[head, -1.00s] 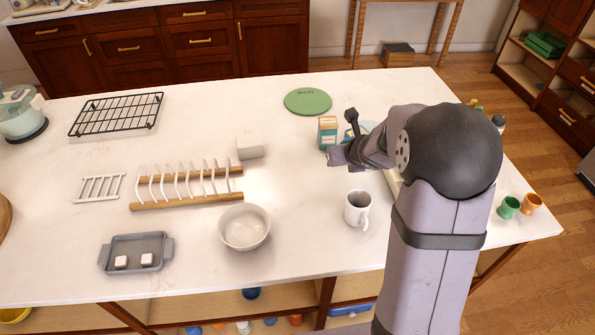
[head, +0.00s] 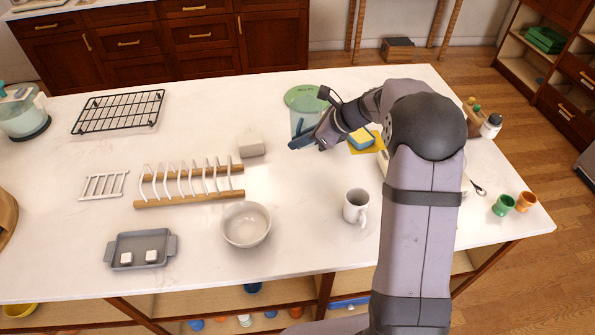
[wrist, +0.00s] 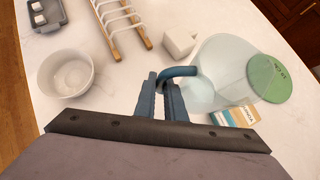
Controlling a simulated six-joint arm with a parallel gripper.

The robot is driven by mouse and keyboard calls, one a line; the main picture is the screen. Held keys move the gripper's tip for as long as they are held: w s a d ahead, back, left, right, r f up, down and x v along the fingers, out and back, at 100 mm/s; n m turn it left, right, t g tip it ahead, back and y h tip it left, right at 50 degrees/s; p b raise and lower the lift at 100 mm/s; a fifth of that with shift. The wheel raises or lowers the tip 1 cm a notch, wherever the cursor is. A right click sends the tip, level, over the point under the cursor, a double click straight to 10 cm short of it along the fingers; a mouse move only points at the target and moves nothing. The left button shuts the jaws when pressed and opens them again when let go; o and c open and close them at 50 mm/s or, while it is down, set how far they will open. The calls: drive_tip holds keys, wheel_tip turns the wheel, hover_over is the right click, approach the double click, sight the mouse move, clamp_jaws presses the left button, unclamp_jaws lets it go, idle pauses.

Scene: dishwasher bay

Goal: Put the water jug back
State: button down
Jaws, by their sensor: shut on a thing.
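The water jug is a see-through pale teal vessel (wrist: 214,62) with a blue handle (wrist: 178,72). In the wrist view my gripper (wrist: 163,84) is shut on this handle. In the head view the jug (head: 303,121) shows just beyond my gripper (head: 307,141), partly covered by it. A round green mat with dark lettering (head: 305,93) lies on the counter behind the jug; the jug overlaps its near edge in the picture. The mat also shows in the wrist view (wrist: 270,79), beside the jug. I cannot tell how high the jug's base is above the counter.
A small carton (wrist: 236,115) is close to the jug. A white block (head: 251,145), plate rack (head: 188,202), bowl (head: 246,226) and mug (head: 356,207) stand nearer. A sponge (head: 361,139) is right of my gripper.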

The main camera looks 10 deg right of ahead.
drive_tip(key=shift+s+a, duration=0.75)
drive_tip(key=shift+s, duration=0.15)
drive_tip(key=shift+s+a, duration=0.7)
drive_tip(key=shift+s, duration=0.2)
drive_tip(key=shift+f+p, duration=0.95)
drive_tip(key=shift+f, duration=4.1)
drive_tip(key=shift+f, duration=0.2)
drive_tip(key=c, duration=1.8)
unclamp_jaws()
drive_tip(key=shift+c, duration=0.2)
drive_tip(key=shift+r, duration=0.2)
